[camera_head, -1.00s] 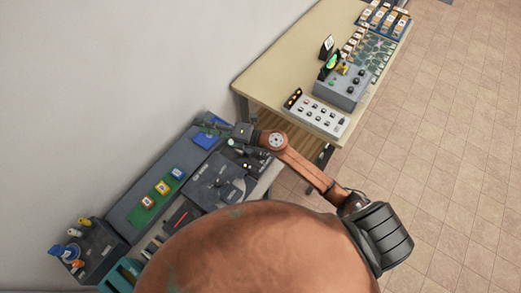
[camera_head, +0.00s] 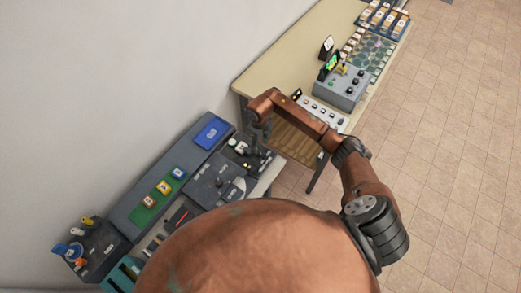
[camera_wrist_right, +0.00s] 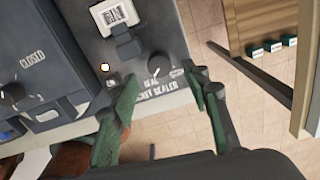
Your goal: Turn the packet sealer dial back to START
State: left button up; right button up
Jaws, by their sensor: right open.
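The packet sealer (camera_wrist_right: 140,45) is a dark grey box with a lettered front edge in the right wrist view. Its black dial (camera_wrist_right: 158,67) has a light pointer mark that seems to point down toward the SEAL lettering. A small label lies right of the dial, too small to read surely. In the head view, the sealer (camera_head: 265,161) is partly hidden under my right arm. My right gripper (camera_wrist_right: 161,80) is open, its green-padded fingers on either side of the dial, apart from it. It points down over the sealer in the head view (camera_head: 254,150). My left gripper is not in view.
A neighbouring grey machine (camera_wrist_right: 38,75) marked CLOSED has its own black dial (camera_wrist_right: 12,92). A beige table (camera_head: 285,60) with a grey control box (camera_head: 340,88) stands beyond.

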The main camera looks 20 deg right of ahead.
aim_at(260, 151)
jog(key=shift+f+p, duration=0.3)
jog(key=shift+f, duration=2.35)
jog(key=shift+c, duration=0.5)
jog(key=c, duration=1.1)
jog(key=shift+o, duration=0.2)
jog(key=shift+d+f+n+b, duration=0.1)
jog(key=shift+n+b, duration=0.9)
jog(key=shift+b, duration=0.15)
jog(key=n+b, duration=1)
jog(key=b, duration=0.1)
jog(key=shift+n, duration=0.4)
jog(key=shift+n+b, duration=1.7)
jog(key=shift+n, duration=0.4)
jog(key=shift+r, duration=0.2)
